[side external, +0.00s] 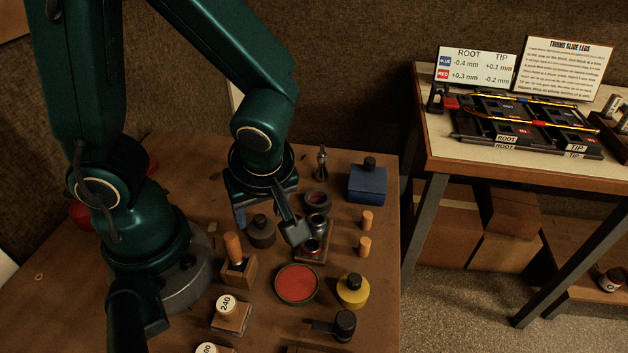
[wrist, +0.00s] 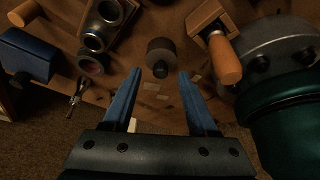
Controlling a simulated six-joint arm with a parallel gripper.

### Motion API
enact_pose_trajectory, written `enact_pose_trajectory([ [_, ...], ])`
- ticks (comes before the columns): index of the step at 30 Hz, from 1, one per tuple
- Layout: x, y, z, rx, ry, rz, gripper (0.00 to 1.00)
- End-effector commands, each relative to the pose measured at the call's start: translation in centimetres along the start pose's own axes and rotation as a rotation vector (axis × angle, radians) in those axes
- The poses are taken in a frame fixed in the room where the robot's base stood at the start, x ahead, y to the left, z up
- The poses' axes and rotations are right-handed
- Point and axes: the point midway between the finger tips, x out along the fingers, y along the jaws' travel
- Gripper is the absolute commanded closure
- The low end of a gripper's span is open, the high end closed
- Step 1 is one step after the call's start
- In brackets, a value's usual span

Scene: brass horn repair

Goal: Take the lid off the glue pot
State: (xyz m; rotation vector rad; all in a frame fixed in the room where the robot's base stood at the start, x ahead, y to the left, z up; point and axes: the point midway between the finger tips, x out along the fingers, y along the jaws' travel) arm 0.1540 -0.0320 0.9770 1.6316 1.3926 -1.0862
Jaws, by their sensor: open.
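A dark, round, knobbed pot (side external: 262,232) stands on the brown bench and looks like the glue pot. Its lid appears to be on, with the small knob on top. In the wrist view the pot (wrist: 161,52) lies just beyond the fingertips, its knob near the line between them. My gripper (side external: 268,222) is open and empty, its blue fingers spread to either side of the pot in the side view. It also shows in the wrist view (wrist: 160,76). I cannot tell how high the fingertips are above the knob.
A wooden block with an upright handle (side external: 238,268) stands close to the pot, and metal cups in a wooden holder (side external: 327,243) are on its other side. A red-topped round tin (side external: 297,283), yellow pot (side external: 352,291) and blue knobbed box (side external: 367,186) stand nearby.

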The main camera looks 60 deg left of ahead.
Motion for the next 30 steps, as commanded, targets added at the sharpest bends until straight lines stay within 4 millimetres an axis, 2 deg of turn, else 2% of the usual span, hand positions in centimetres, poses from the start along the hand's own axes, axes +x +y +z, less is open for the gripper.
enact_pose_trajectory([
  [4,1.18,-0.1,-0.01,0.0,0.0,-0.004,0.41],
  [13,1.44,-0.06,0.02,0.001,-0.003,0.0,0.41],
  [14,1.44,-0.06,0.02,0.001,-0.003,0.0,0.49],
  [15,1.44,-0.06,0.02,0.001,-0.003,0.0,0.64],
  [18,1.43,-0.05,0.02,0.001,-0.003,0.0,1.0],
  [30,1.28,-0.02,-0.03,0.0,-0.003,0.001,1.0],
])
